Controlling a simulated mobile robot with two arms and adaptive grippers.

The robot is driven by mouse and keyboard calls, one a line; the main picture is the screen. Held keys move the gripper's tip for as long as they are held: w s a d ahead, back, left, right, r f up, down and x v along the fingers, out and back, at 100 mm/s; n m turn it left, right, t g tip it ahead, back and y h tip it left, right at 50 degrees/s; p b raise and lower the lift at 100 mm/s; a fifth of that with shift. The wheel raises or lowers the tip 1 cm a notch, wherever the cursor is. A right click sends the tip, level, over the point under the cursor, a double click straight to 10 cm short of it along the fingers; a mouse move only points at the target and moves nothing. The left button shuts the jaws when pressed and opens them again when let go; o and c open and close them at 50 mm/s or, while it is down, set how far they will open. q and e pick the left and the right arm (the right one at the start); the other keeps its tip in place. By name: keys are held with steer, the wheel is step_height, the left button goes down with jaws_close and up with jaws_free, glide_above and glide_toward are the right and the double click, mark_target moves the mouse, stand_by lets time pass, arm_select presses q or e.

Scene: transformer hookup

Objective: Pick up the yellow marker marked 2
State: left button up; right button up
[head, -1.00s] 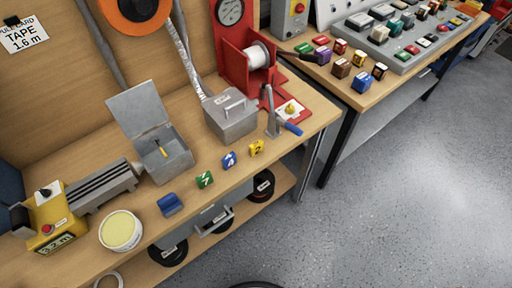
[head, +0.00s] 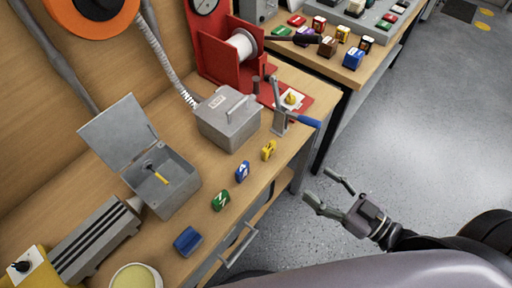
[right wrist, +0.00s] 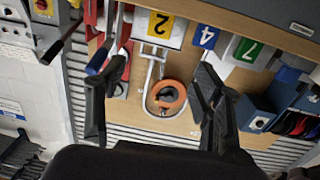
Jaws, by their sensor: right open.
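The yellow marker marked 2 (head: 268,150) stands near the front edge of the wooden workbench (head: 229,173), at the far end of a row with a blue marker (head: 242,172) and a green marker (head: 220,200). My right gripper (head: 320,187) is open and empty, off the bench's front edge over the floor, right of and apart from the yellow marker. Its two spread fingers (right wrist: 162,72) also show in the right wrist view. My left gripper is out of view.
A grey box (head: 228,122) is behind the row, and an open-lidded grey box (head: 170,190) lies left. A second table (head: 345,72) holds several coloured blocks. The floor gap (head: 370,150) is free.

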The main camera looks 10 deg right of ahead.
mark_target(271, 148)
steer(key=shift+p+x, duration=0.9)
steer(key=shift+x, duration=7.7)
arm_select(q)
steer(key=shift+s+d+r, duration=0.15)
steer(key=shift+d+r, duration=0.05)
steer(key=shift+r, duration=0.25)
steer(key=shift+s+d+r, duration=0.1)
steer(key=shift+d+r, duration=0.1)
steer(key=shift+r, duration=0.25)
arm_select(e)
steer(key=shift+d+r, duration=0.15)
steer(key=c, duration=1.1)
steer(key=shift+o, duration=0.2)
